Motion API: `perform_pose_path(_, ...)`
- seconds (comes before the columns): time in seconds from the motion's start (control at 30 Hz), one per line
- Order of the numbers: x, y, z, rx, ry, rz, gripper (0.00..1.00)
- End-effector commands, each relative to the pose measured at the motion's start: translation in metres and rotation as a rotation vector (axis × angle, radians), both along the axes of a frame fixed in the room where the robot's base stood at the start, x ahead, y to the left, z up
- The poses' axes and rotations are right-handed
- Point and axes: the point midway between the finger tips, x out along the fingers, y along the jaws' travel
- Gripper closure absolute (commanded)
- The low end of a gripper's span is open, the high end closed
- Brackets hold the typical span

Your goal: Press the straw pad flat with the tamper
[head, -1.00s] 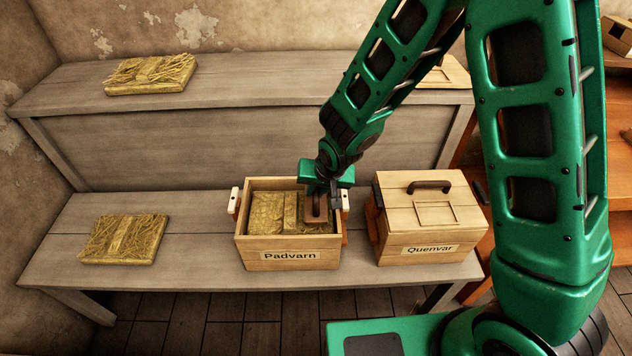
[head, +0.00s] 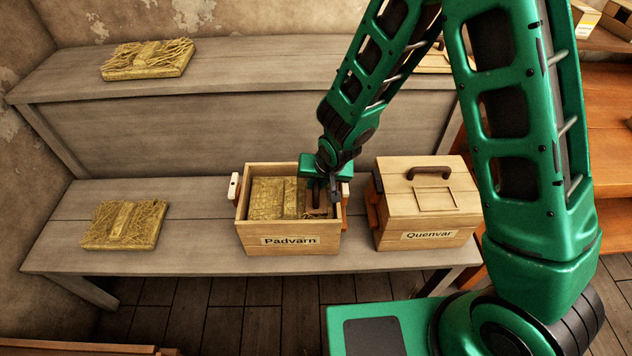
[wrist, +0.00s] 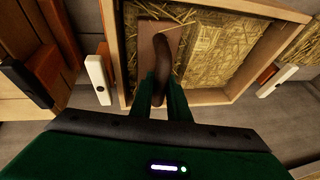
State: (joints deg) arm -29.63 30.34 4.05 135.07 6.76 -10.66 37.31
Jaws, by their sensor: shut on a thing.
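The open wooden crate labelled Padvarn (head: 290,249) stands on the lower bench. A yellow straw pad (head: 275,198) lies in it; in the wrist view the pad (wrist: 225,55) looks flat over most of its area, with loose straw near the tamper. My gripper (head: 325,185) reaches into the crate's right side, shut on the dark curved handle of the tamper (wrist: 161,60). The tamper's brown plate (wrist: 146,32) is over the end of the pad beside the crate wall. Whether its underside touches the straw is hidden.
A closed crate labelled Quenvar (head: 430,212) with a handled lid stands just to the right. Other straw pads lie on the lower bench (head: 124,225) and upper shelf (head: 147,60). White-ended side latches (head: 234,187) stick out from the Padvarn crate.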

Motion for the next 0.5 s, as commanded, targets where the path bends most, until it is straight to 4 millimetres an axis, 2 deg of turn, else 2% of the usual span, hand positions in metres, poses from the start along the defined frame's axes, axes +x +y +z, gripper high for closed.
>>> perform_pose_path(0.5,0.0006,-0.0012,-0.0035,0.0,-0.001,-0.001,1.0)
